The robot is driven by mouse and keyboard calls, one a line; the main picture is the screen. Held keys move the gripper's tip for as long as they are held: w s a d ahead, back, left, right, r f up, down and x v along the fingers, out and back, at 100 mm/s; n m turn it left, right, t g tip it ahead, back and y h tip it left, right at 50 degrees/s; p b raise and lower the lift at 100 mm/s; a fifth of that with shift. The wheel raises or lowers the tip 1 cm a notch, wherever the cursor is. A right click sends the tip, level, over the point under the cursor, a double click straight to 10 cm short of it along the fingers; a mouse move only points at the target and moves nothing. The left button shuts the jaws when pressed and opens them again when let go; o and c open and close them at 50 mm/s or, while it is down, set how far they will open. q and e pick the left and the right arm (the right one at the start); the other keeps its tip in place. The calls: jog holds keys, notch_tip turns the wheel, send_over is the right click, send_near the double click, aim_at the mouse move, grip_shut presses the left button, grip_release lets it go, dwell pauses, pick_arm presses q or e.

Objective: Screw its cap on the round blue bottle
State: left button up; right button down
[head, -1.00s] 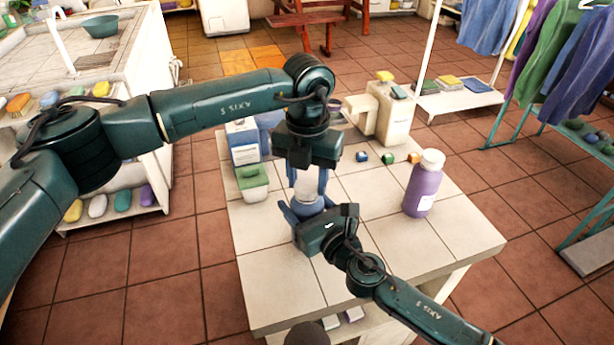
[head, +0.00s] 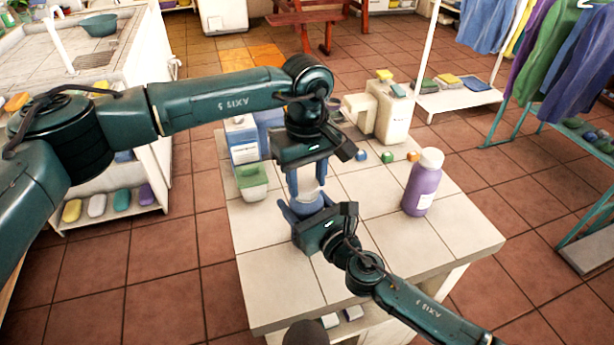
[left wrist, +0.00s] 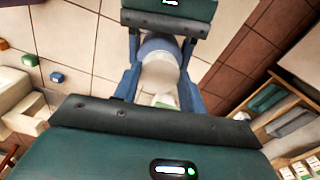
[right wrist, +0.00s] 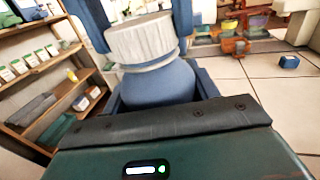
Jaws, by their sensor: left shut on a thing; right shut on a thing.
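The round blue bottle (head: 306,206) stands upright on the tiled table (head: 275,285); its rounded shoulder (right wrist: 160,84) fills the middle of the right wrist view. Its white ribbed cap (right wrist: 142,40) sits at the bottle's top, looking nearly level; a pale band shows just under it. I cannot tell how far down the thread it is. My left gripper (head: 308,182) points down from above, shut on the cap, with one blue finger on each side (left wrist: 158,88). My right gripper (head: 312,218) comes from the front right, shut around the bottle's body, partly hiding it.
A purple bottle with white cap (head: 422,183) stands to the right. A green-lidded tub (head: 251,181) and a blue-and-white container (head: 243,142) stand to the left. The table's front right is clear.

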pick_arm(q)
jog(key=m, duration=1.1)
jog(key=shift+a, duration=0.1)
jog(key=m, duration=0.3)
jog(key=shift+m, duration=0.3)
jog(key=o, duration=0.9)
jog(key=shift+r, duration=2.25)
